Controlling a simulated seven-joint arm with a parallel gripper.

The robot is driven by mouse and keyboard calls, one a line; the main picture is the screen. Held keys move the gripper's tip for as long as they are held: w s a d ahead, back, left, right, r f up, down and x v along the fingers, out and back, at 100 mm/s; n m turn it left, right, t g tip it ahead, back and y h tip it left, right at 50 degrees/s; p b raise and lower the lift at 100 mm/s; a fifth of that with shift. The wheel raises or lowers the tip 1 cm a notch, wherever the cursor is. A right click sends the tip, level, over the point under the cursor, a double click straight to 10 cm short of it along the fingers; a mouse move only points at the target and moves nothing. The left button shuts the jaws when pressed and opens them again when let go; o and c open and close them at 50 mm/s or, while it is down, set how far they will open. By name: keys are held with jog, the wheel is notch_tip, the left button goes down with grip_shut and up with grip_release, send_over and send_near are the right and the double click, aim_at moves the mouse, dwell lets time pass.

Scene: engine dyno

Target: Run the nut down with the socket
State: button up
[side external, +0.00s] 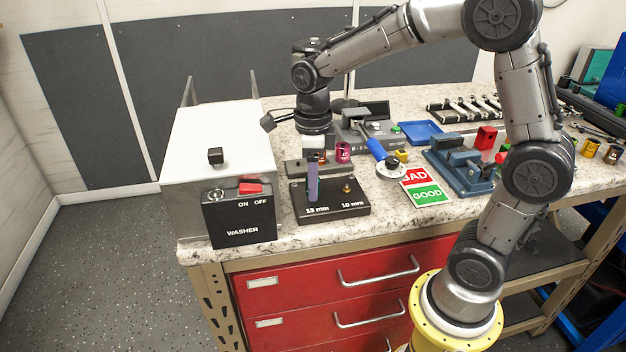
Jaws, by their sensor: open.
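My gripper (312,182) points down over the left part of a black nut board (335,209) marked 13 mm and 10 mm. It is open; its fingers overlap in this view, and they hide the 13 mm spot. I cannot tell whether anything stands between them. A small brass nut on a post (347,187) shows at the 10 mm side, to the right of the fingers. A magenta socket (343,152) stands upright behind the board, apart from the fingers.
A white washer cabinet (217,130) with a switch box (240,218) stands close on the left. A blue-handled tool (377,149), BAD/GOOD cards (427,187), a blue vise (461,167) and a blue tray (421,132) lie to the right. The counter's front edge is near the board.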

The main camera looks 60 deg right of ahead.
jog(key=n, duration=1)
jog(key=shift+c, duration=0.3)
grip_shut()
jog(key=m, duration=0.3)
jog(key=shift+m, duration=0.4)
jog(key=m, duration=0.3)
jog(key=shift+m, duration=0.4)
jog(key=m, duration=0.3)
jog(key=shift+m, duration=0.3)
jog(key=m, duration=0.4)
